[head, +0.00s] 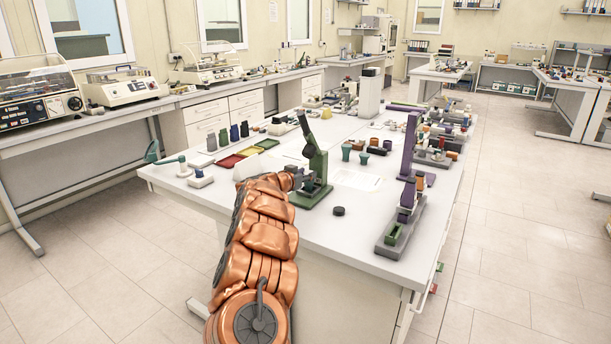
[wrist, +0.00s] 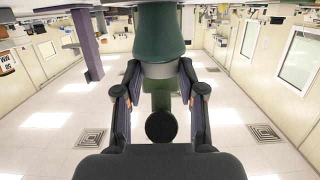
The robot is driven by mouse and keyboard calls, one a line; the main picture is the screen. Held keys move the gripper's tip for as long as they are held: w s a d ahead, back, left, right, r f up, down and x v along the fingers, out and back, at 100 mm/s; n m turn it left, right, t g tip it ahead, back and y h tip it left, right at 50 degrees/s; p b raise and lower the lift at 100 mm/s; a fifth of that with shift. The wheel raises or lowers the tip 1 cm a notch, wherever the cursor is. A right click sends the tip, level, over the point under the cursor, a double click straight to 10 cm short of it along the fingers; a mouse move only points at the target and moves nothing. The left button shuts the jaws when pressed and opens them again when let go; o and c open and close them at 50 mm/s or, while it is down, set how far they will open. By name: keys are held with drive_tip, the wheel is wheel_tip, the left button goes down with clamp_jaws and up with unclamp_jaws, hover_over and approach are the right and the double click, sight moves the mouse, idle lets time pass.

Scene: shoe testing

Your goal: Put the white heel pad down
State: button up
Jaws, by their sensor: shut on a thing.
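My gripper (head: 296,178) is at the lower part of a dark green stand (head: 316,160) on the white table. In the wrist view, my gripper (wrist: 158,80) has its two fingers on either side of the stand (wrist: 160,32), at a pale grey band (wrist: 160,71). A green part and a round black disc (wrist: 160,126) show beyond the band. I cannot make out a white heel pad between the fingers. A whitish shape (head: 246,168) shows beside my arm; I cannot tell what it is.
A purple stand (head: 408,165) is on the table's right side. A black puck (head: 339,211) lies on the bare front part of the white table (head: 300,235). Dark green cups (head: 346,151) are behind the green stand, and coloured trays (head: 248,152) lie to its left.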

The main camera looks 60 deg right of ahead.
drive_tip(key=shift+f, duration=0.1)
drive_tip(key=o, duration=0.8)
drive_tip(key=shift+c, duration=0.2)
